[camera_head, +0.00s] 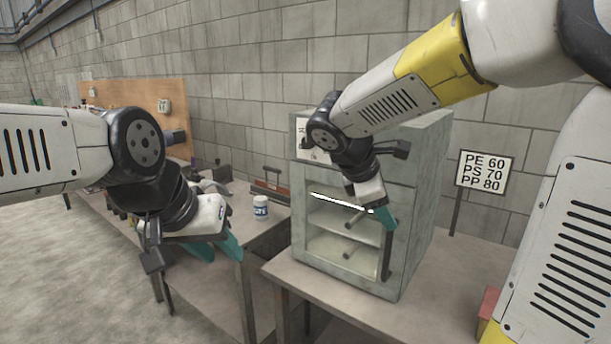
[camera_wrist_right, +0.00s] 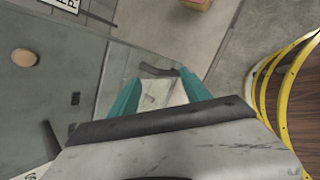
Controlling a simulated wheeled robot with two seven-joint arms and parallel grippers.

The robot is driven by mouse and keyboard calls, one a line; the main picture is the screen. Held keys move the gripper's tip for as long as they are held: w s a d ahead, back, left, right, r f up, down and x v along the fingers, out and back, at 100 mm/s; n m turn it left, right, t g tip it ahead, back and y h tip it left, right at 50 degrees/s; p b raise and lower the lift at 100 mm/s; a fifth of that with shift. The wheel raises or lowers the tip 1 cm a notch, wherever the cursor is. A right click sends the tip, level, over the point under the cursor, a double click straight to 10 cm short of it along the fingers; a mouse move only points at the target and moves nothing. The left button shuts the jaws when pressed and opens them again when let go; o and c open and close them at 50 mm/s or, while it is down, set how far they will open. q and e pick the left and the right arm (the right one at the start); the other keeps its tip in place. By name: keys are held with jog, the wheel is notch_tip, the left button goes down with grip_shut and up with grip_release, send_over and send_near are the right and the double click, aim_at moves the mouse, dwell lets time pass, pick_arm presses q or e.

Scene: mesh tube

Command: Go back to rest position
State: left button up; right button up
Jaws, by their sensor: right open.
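My left gripper (camera_head: 217,250) hangs at the left of the head view, over the gap in front of the left bench. Its teal fingers point down, look apart, and hold nothing I can see. My right gripper (camera_head: 382,216) is in front of the grey oven cabinet (camera_head: 420,190), near the top of its dark door handle (camera_head: 387,258). In the right wrist view its teal fingers (camera_wrist_right: 160,92) are spread, with nothing gripped. The handle (camera_wrist_right: 158,71) shows just beyond the fingertips. The glass door looks shut. Shelves and pale rods (camera_head: 352,248) show behind it.
The oven stands on a grey table (camera_head: 440,300). A sign (camera_head: 484,171) reads PE 60, PS 70, PP 80. A reddish block (camera_head: 488,303) sits at the right. Open floor (camera_head: 60,270) lies at left.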

jog(key=s+a+m+t+y, duration=0.1)
jog(key=s+a+m+y, duration=0.1)
jog(key=s+m+y, duration=0.6)
jog(key=s+m, duration=0.6)
jog(key=m, duration=0.2)
jog(key=shift+s+f+t, duration=0.2)
jog(key=shift+s+t, duration=0.1)
jog(key=shift+s, duration=0.1)
jog(key=shift+a, duration=0.1)
